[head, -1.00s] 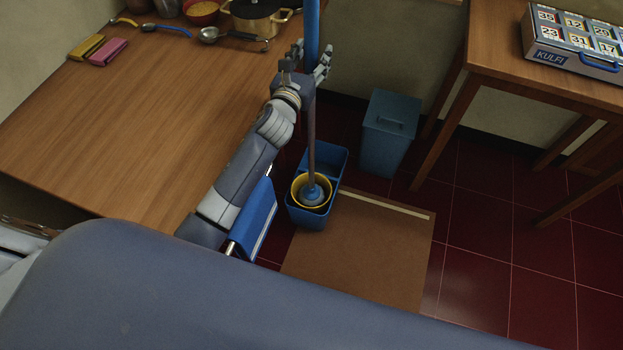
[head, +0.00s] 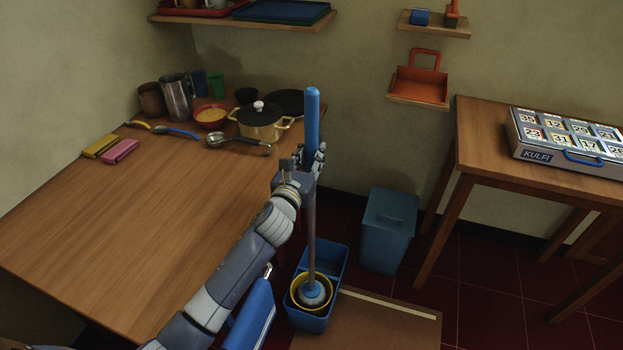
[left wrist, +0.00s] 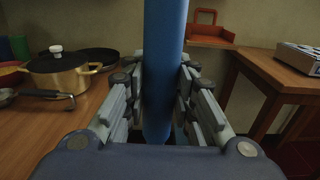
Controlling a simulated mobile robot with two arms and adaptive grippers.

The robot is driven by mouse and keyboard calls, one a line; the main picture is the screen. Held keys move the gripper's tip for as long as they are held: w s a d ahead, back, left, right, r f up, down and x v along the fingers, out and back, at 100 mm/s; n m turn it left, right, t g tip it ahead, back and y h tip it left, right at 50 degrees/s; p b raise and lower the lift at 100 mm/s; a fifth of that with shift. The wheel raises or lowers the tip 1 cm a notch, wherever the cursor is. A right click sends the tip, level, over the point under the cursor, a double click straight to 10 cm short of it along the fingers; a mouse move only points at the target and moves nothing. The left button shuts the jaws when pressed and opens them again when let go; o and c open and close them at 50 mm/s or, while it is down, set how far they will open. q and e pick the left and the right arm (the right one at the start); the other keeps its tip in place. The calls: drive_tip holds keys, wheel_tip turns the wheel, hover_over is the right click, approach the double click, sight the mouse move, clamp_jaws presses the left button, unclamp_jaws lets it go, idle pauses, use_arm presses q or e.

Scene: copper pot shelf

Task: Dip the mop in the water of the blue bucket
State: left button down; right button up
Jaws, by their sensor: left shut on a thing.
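The mop (head: 312,240) stands nearly upright, with a blue grip at the top and a grey pole. Its blue and grey head sits inside the yellow ring (head: 297,304) in the near part of the blue bucket (head: 333,262). My left gripper (head: 312,165) is shut on the blue grip of the mop, which also fills the middle of the left wrist view (left wrist: 164,70). The water is not clearly visible, so I cannot tell how deep the head sits. My right gripper is not in view.
A wooden table (head: 130,220) with pots and utensils is at the left. A lidded blue bin (head: 389,230) stands right of the bucket. A brown mat (head: 375,325) lies in front. A second table (head: 480,165) bears a Kulfi box (head: 560,140).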

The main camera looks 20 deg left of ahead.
sight(309, 117)
use_arm(q)
wheel_tip(309, 117, up, 8)
drive_tip(key=shift+f+p, duration=0.2)
drive_tip(key=shift+p, duration=0.45)
drive_tip(key=shift+r+p, duration=0.55)
drive_tip(key=shift+r, duration=0.1)
wheel_tip(309, 117, up, 3)
drive_tip(key=p, duration=0.3)
drive_tip(key=shift+p, duration=0.3)
drive_tip(key=shift+f, duration=0.1)
